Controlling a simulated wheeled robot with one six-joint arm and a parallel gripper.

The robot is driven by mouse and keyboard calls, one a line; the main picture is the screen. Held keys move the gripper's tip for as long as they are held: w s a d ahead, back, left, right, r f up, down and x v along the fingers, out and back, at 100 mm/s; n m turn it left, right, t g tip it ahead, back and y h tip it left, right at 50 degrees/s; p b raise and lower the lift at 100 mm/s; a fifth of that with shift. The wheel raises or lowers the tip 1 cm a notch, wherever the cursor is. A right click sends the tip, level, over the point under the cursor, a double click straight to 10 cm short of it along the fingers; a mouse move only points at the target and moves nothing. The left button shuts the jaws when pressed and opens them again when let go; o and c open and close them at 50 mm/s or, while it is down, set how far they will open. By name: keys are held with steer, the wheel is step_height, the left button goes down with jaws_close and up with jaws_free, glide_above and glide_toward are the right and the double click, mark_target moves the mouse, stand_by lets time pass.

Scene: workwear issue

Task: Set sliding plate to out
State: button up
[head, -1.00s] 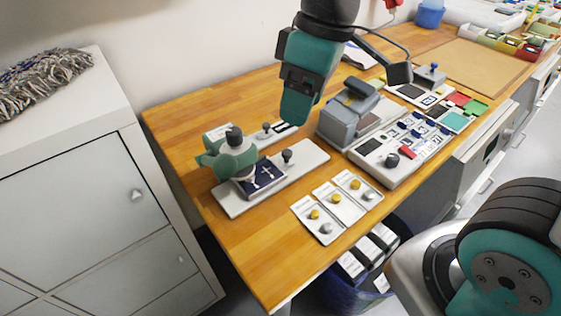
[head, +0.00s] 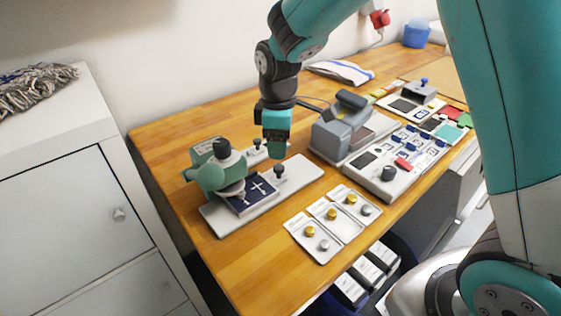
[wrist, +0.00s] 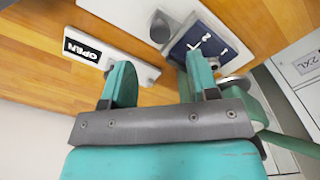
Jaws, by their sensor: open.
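The sliding plate (head: 250,194), dark blue with white marks, lies on a pale base (head: 303,172) partly under the green press (head: 208,178). A dark knob (head: 280,170) stands at its right end. My gripper (head: 277,152) is above this knob, jaws pointing down. In the wrist view my gripper (wrist: 160,78) is open and empty, its two green fingers apart. The knob (wrist: 160,28) shows beyond and between the fingers, beside the blue plate (wrist: 204,42). I see no contact with the knob.
A grey device (head: 341,130) and a control panel (head: 400,172) stand to the right. Three small cards with buttons (head: 332,216) lie in front. The front left wood is clear.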

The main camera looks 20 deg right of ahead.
mark_target(278, 166)
step_height(278, 166, down, 7)
steer(key=shift+r, duration=0.2)
steer(key=shift+c, duration=0.2)
